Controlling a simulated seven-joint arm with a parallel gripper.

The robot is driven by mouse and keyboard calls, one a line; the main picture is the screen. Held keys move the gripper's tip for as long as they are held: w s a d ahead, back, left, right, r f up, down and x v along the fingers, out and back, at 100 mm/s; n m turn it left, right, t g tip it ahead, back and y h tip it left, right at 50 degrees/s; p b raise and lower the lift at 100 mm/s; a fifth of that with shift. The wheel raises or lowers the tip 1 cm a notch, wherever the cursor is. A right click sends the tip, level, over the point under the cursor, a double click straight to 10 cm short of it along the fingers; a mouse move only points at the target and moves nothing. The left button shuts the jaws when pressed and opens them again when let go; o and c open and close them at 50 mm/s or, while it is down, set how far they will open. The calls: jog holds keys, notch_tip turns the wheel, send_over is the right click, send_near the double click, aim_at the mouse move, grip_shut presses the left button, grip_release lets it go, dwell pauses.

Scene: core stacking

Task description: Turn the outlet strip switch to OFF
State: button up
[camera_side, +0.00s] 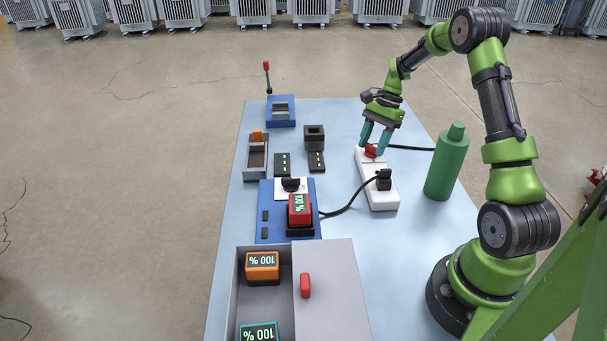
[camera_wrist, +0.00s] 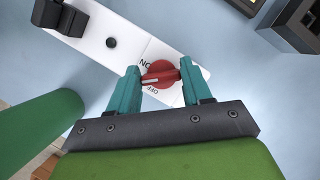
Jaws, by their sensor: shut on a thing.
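The white outlet strip (camera_side: 378,190) lies on the right half of the table, and it crosses the top of the wrist view (camera_wrist: 128,25). Its red rotary switch (camera_wrist: 160,73) sits near one end, with ON and OFF printed beside it. The switch also shows in the side view (camera_side: 371,151). The knob's white pointer line faces the labelled side, roughly between the two words; I cannot tell exactly which it marks. My gripper (camera_wrist: 160,70) has its teal fingers on either side of the knob's grip, shut on it. The side view shows my gripper (camera_side: 372,146) pointing down at the strip.
A black plug (camera_side: 384,179) stands in the strip, its cable running to the blue charger base (camera_side: 266,231) with a red battery (camera_side: 299,208). A green bottle (camera_side: 446,163) stands close right of the strip. A grey bin (camera_side: 240,295) is at the front.

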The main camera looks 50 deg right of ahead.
jog(key=n+g, duration=0.1)
jog(key=n, duration=0.1)
jog(key=n+g, duration=0.1)
jog(key=n, duration=0.2)
jog(key=shift+n+h, duration=0.3)
jog(key=shift+n+g+h, duration=0.4)
jog(key=shift+n+g, duration=0.4)
jog(key=shift+n, duration=1.3)
jog(key=o, duration=1.1)
jog(key=shift+c, duration=0.2)
jog(key=v, duration=1.2)
jog(key=shift+a, duration=0.1)
